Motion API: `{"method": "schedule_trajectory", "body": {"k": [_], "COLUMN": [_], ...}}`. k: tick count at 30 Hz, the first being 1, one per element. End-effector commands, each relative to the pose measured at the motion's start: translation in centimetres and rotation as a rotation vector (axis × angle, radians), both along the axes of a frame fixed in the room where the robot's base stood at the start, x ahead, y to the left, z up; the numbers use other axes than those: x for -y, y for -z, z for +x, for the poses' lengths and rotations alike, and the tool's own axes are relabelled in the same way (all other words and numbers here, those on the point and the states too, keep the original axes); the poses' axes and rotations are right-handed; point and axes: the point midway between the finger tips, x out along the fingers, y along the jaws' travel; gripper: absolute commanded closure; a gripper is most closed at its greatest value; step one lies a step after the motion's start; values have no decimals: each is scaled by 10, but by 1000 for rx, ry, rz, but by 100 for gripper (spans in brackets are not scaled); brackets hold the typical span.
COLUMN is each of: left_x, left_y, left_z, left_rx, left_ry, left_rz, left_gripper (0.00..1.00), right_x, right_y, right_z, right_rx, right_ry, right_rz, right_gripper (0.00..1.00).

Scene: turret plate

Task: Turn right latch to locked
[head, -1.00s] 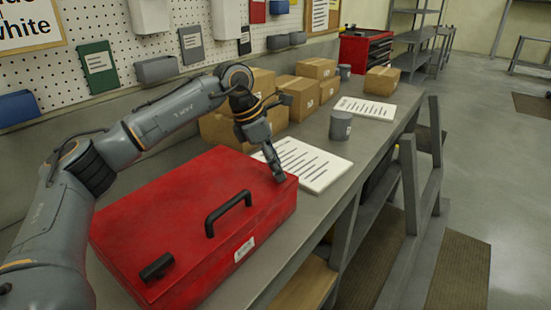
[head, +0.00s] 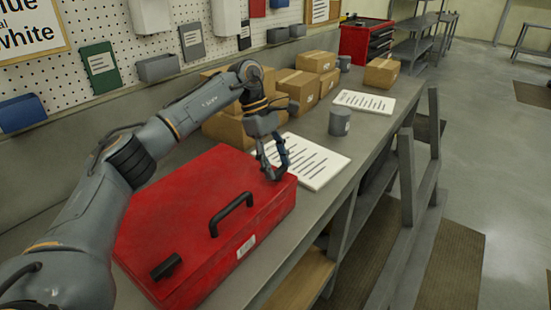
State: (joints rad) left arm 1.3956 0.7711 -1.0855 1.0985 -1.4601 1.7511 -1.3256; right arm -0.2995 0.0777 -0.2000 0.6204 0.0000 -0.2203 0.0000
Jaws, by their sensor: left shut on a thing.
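A red toolbox (head: 185,210) lies on the workbench with a black handle (head: 231,214) on its lid. A black left latch (head: 166,266) sits at the lid's near left corner. My left gripper (head: 272,174) points down at the lid's far right corner, with both fingers showing. It is shut on the right latch there, which the fingers almost wholly hide, so I cannot tell its angle. My right gripper is not in view.
A white printed sheet (head: 312,163) lies just beyond the toolbox. A grey can (head: 339,122) and several cardboard boxes (head: 300,88) stand farther along the grey bench (head: 372,136). A pegboard (head: 135,55) rises behind. Open floor lies to the right.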

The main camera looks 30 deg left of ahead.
Motion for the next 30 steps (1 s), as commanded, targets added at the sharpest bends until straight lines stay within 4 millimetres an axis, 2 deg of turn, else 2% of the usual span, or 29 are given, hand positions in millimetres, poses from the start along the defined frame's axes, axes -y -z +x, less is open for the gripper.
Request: {"method": "schedule_trajectory", "body": {"k": [19, 20, 23, 30], "left_x": [0, 0, 0, 0], "left_y": [0, 0, 0, 0], "left_z": [1, 1, 1, 1], "left_rx": [3, 3, 2, 2], "left_ry": [55, 55, 54, 53], "left_rz": [2, 2, 2, 1], "left_gripper": [77, 44, 23, 23], "right_x": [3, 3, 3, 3], "right_y": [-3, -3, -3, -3], "right_z": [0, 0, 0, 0], "right_rx": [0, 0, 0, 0], "right_ry": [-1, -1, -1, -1], "right_rz": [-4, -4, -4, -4], "right_gripper": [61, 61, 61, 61]}}
